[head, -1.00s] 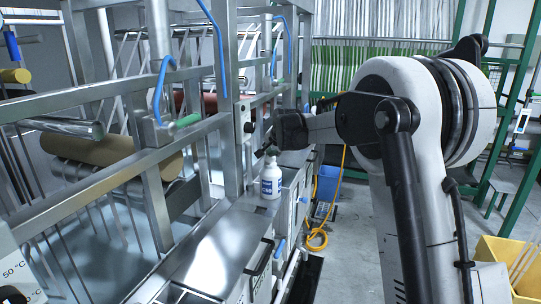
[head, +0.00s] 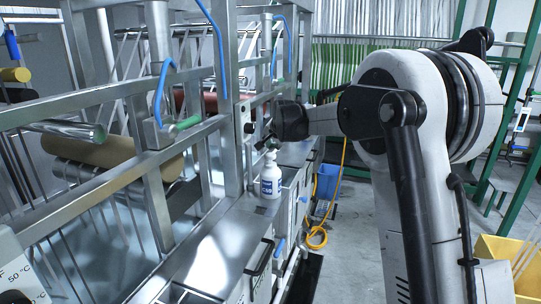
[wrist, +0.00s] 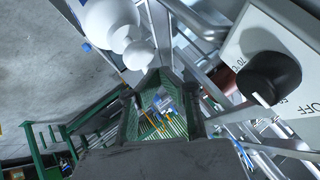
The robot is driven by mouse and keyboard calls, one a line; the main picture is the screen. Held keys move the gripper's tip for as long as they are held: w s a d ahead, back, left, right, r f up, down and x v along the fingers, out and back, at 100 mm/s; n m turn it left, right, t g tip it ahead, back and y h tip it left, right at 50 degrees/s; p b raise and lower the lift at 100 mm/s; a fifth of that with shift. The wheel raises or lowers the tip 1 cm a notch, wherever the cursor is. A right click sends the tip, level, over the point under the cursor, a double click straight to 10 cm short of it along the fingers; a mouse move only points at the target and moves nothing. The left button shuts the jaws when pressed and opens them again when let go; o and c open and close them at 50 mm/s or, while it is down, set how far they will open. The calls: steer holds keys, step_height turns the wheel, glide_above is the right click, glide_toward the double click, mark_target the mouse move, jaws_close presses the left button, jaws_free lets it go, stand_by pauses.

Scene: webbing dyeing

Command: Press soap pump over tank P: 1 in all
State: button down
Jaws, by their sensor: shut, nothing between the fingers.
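The white soap pump bottle (head: 271,180) with a blue label stands upright on the metal ledge beside the tank frame in the head view. My gripper (head: 264,143) is at the height of the bottle's top, just above and beside the pump head, and partly hides it. In the wrist view the white bottle (wrist: 108,18) and its pump head (wrist: 138,55) are at the upper left. The shut fingertips (wrist: 157,73) are close to the pump head; I cannot tell whether they touch. Nothing is held. No tank letter is readable.
Metal tank frames with rollers (head: 95,150) fill the left. A control panel with a black knob (wrist: 272,78) is close on the right in the wrist view. A blue bin (head: 327,182), a yellow hose (head: 317,238) and a yellow crate (head: 505,265) are on the floor.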

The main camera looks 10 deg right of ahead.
steer(key=shift+r+p, duration=1)
steer(key=shift+r, duration=1.3)
steer(key=shift+s, duration=0.3)
steer(key=s+n+g+b, duration=0.1)
steer(key=s+n+b, duration=0.35)
steer(key=s, duration=2.55)
steer(key=s+f+n+b, duration=0.1)
steer(key=s+f, duration=0.4)
steer(key=s, duration=0.3)
steer(key=s+f+n+b, duration=0.1)
steer(key=s+f, duration=0.4)
steer(key=s, duration=0.4)
steer(key=s+f+n+g+b, duration=0.1)
steer(key=s+f, duration=0.4)
steer(key=s, duration=0.3)
steer(key=shift+s+f+n+h+b, duration=0.2)
steer(key=shift+s+n+h+b, duration=0.1)
steer(key=shift+n+b, duration=0.05)
